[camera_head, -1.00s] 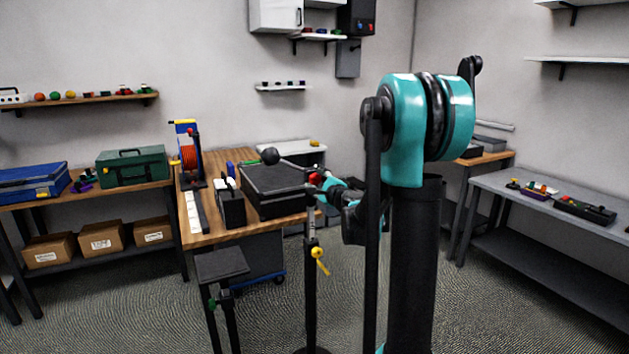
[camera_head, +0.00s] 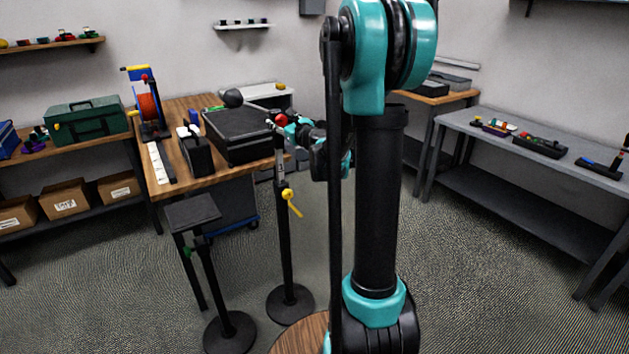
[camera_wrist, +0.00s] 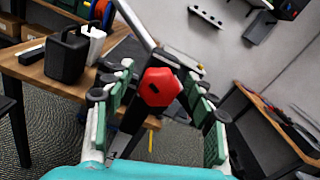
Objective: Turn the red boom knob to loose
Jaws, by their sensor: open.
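The red boom knob (camera_wrist: 160,87) shows large near the middle of the wrist view, on a dark stand with a pale boom rod (camera_wrist: 133,22) rising to the upper left. In the head view the red knob (camera_head: 281,120) sits at the top of the stand, just left of my gripper. My gripper (camera_wrist: 163,100) is open, with one green-padded finger on each side of the knob in the wrist view. Gaps show between the knob and both fingers. I cannot tell how far the fingertips reach along the knob's depth. The knob's loose or tight setting cannot be read.
The stand carries a yellow knob (camera_head: 291,202) lower down. A wooden table (camera_head: 208,180) with a black case (camera_head: 238,134) is just behind it. A second stand with a flat black top (camera_head: 192,211) is to the left. Open carpet lies to the right of my arm.

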